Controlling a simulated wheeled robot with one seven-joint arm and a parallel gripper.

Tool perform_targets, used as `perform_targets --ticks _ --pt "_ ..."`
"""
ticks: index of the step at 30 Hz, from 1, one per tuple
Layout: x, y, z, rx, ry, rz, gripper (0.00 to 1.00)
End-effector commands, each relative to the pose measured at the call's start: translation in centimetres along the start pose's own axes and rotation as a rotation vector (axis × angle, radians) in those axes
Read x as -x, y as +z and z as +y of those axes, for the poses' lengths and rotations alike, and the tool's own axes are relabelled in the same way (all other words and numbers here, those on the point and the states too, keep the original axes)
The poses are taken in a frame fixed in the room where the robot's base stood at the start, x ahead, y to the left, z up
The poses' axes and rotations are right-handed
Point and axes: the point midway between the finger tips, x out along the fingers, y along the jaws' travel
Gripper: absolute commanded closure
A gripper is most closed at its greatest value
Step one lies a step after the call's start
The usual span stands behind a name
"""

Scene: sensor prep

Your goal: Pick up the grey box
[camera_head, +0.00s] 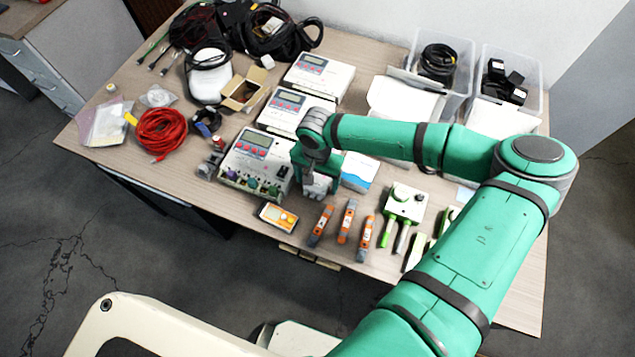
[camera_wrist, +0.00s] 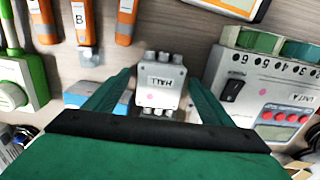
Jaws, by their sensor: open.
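The grey box (camera_wrist: 160,84) is small, with connectors along its edges and a label that reads HALL upside down. In the wrist view it lies between the two green fingers of my gripper (camera_wrist: 160,90), which are apart, with a small gap on each side. In the head view the grey box (camera_head: 317,188) shows just below my gripper (camera_head: 316,170), which hides part of it. I cannot tell how far down the fingers reach along its sides.
A large meter unit (camera_head: 256,163) stands close on the left, and a blue-white box (camera_head: 359,171) close on the right. Several orange tools (camera_head: 345,221) and an orange handheld meter (camera_head: 278,216) lie towards the table's front edge. A white-green device (camera_head: 405,203) is further right.

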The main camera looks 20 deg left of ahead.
Motion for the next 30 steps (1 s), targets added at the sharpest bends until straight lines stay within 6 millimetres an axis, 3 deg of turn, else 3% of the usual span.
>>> perform_targets --ticks 10,15,30 --pt "-0.80 -0.02 0.01 -0.001 -0.001 0.000 0.24" --pt "-0.78 -0.02 0.01 0.000 -0.001 0.000 0.65" --pt "0.16 -0.05 -0.04 0.000 -0.002 0.001 0.66"
